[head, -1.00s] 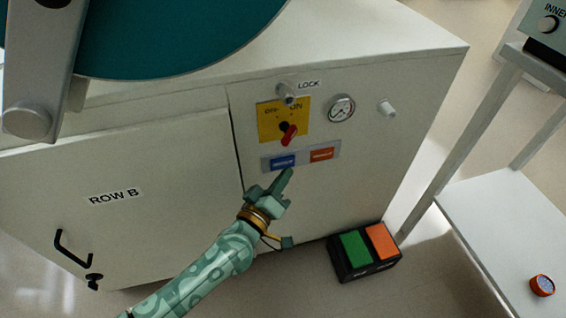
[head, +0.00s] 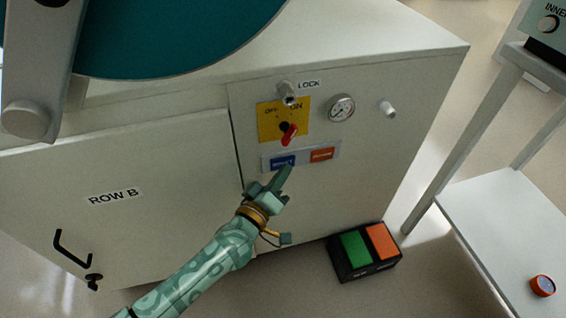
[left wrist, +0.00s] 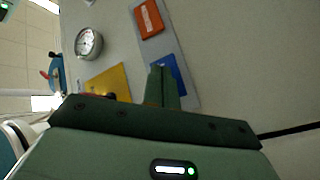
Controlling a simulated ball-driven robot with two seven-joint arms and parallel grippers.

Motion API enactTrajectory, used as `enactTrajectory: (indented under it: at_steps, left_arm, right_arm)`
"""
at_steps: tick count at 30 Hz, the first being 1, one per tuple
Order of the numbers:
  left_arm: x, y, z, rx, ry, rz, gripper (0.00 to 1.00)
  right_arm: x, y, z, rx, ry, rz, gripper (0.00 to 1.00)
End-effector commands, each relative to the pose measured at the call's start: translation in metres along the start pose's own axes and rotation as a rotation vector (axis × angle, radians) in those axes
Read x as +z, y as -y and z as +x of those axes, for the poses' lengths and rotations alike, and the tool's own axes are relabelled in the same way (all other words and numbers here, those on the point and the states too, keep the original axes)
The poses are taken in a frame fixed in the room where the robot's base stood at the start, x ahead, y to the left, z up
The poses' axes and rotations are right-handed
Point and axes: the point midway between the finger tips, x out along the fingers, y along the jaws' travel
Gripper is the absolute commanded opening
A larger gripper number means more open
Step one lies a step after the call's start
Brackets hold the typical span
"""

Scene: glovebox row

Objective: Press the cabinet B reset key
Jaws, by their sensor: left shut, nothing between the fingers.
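The cabinet marked ROW B (head: 116,197) has a front panel with a grey strip (head: 332,148) that carries a blue key (head: 279,162) and an orange key (head: 321,155). Their lettering is too small to read surely. My left gripper (head: 286,168) is shut and empty, its fingertips over the lower right part of the blue key in the head view. In the left wrist view the closed fingers (left wrist: 158,74) stand in front of the blue key (left wrist: 174,72), with the orange key (left wrist: 149,18) beyond. I cannot tell whether they touch the key. My right gripper is not in view.
Above the keys are a red rotary switch (head: 289,134) on a yellow plate (head: 270,122), a LOCK knob (head: 288,92) and a gauge (head: 341,107). A pedal box with green and orange pads (head: 365,252) stands on the floor. A white table (head: 510,215) is at right.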

Motion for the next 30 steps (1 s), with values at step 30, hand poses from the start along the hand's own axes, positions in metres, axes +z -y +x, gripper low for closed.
enactTrajectory:
  at_steps: [30]
  left_arm:
    - [-0.0007,-0.0012,-0.0004,0.000,-0.001,-0.001,0.00]
  right_arm:
    - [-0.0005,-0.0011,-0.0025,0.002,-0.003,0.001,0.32]
